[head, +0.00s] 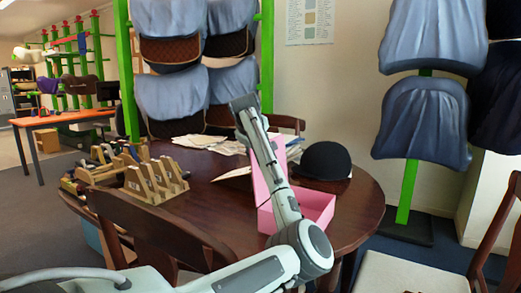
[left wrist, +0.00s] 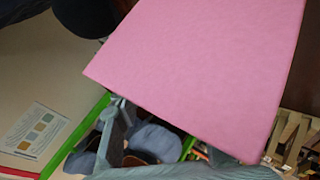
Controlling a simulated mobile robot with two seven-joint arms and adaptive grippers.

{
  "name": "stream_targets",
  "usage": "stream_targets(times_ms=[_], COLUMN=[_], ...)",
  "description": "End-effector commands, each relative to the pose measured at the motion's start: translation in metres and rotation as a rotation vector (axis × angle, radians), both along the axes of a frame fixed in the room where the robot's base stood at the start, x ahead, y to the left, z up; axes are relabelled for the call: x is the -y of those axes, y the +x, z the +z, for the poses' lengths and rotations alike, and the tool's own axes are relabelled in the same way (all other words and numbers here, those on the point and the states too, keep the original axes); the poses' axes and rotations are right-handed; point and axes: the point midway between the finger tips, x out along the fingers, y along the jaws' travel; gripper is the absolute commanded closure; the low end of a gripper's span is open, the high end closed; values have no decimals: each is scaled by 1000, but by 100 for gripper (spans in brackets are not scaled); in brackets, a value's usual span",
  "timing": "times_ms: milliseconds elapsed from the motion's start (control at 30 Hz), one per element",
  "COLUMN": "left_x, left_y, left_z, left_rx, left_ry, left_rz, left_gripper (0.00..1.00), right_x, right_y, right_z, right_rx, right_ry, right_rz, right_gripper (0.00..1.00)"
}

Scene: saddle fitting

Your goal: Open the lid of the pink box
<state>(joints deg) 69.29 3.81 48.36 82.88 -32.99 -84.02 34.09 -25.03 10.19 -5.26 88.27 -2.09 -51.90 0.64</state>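The pink box (head: 317,207) sits on the round wooden table, near its front right. Its lid (head: 267,172) stands raised and steep at the box's left side, partly hidden behind my left arm. The lid also fills much of the left wrist view (left wrist: 205,70) as a flat pink panel. My left gripper (head: 243,103) is at the upper end of my arm, above the lid's top edge in the head view. In the left wrist view its grey fingers show apart at the bottom, close to the lid's lower edge. My right gripper is not in view.
A black riding hat (head: 326,161) stands right behind the box. Wooden racks (head: 155,181) and papers (head: 200,142) lie on the table (head: 352,205). Chairs (head: 150,228) stand around it. Green stands with covered saddles (head: 421,120) rise behind.

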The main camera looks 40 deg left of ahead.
Motion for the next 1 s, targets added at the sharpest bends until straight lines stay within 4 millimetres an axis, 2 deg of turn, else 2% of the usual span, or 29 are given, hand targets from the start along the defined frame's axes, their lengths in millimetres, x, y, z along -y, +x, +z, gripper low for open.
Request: stream_targets(times_ms=[367,800,1000], left_x=[5,39,49], left_y=[-1,-56,-72], left_z=[8,64,80], left_rx=[6,8,5], left_ry=[4,4,3], left_rz=[-7,-3,-2], left_gripper=[59,59,59], right_x=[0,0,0], right_y=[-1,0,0], right_z=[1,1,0], right_rx=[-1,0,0], right_ry=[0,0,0], right_rz=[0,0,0], right_gripper=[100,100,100])
